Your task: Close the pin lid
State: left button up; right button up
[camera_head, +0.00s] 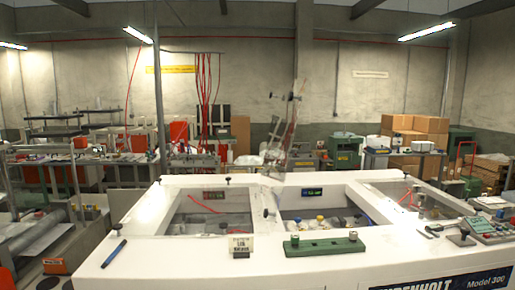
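A white machine (180,262) with bays in its top fills the lower front. The middle bay (320,213) looks open, with several white, yellow and blue-capped items inside. A thin, see-through tilted panel (290,125) stands up behind it; I cannot tell surely whether it is the raised pin lid. The left bay (205,212) and right bay (415,200) seem to have clear windows in white frames. Neither of my grippers can be made out.
On the front ledge lie a green bar with knobs (323,245), a small label sign (240,244) and a blue pen (114,253). Small parts and a green device (490,230) lie at the right. Benches and cardboard boxes (415,130) stand behind.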

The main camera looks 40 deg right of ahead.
aim_at(269, 179)
jog(key=j+z, duration=0.15)
jog(key=z, duration=0.25)
jog(key=i+j+z, duration=0.1)
jog(key=z, duration=0.25)
jog(key=j+z, duration=0.25)
jog(key=z, duration=0.15)
jog(key=j+z, duration=0.15)
jog(key=z, duration=0.2)
